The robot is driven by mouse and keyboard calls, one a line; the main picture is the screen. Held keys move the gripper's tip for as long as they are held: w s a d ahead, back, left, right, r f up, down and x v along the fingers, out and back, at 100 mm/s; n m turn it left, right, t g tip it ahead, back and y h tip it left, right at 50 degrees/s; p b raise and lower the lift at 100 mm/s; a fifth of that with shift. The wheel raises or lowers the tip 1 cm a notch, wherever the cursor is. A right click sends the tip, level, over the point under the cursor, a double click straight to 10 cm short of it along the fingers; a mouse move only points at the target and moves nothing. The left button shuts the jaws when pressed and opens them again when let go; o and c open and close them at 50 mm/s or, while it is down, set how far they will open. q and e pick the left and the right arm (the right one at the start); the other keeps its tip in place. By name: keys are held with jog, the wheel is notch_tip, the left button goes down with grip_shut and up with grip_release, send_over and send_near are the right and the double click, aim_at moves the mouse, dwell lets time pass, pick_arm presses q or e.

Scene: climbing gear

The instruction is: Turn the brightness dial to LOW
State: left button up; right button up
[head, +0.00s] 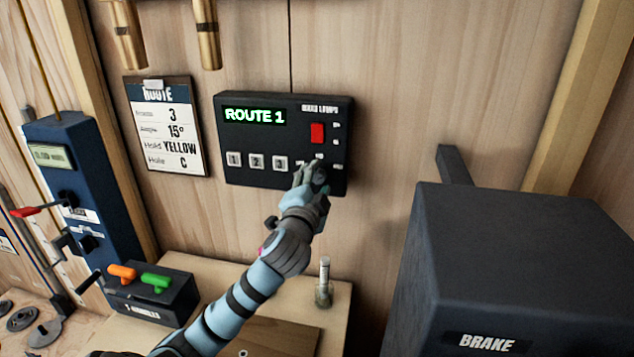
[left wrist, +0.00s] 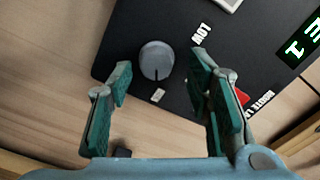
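The brightness dial (left wrist: 156,60) is a round grey knob on the black route panel (head: 232,160). The word LOW (left wrist: 201,36) is printed beside it in the left wrist view. Another small pale mark (left wrist: 158,95) sits near the knob; I cannot read it. Which way the dial points is not clear. My left gripper (head: 319,178) is at the panel's lower right corner in the head view and largely hides the dial there. In the left wrist view its fingers (left wrist: 161,78) are spread apart, with the knob beyond and between the tips. My right gripper is not in view.
The panel also has a red switch (head: 317,133), a lit ROUTE 1 display (head: 254,116) and several white buttons (head: 257,162). A route card (head: 165,125) hangs to its left. A large dark BRAKE box (head: 520,270) stands at the right. A small vial (head: 324,282) stands below the panel.

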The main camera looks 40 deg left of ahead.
pick_arm(q)
jog(key=c, duration=0.3)
jog(key=shift+w, duration=0.15)
jog(key=c, duration=0.3)
grip_shut()
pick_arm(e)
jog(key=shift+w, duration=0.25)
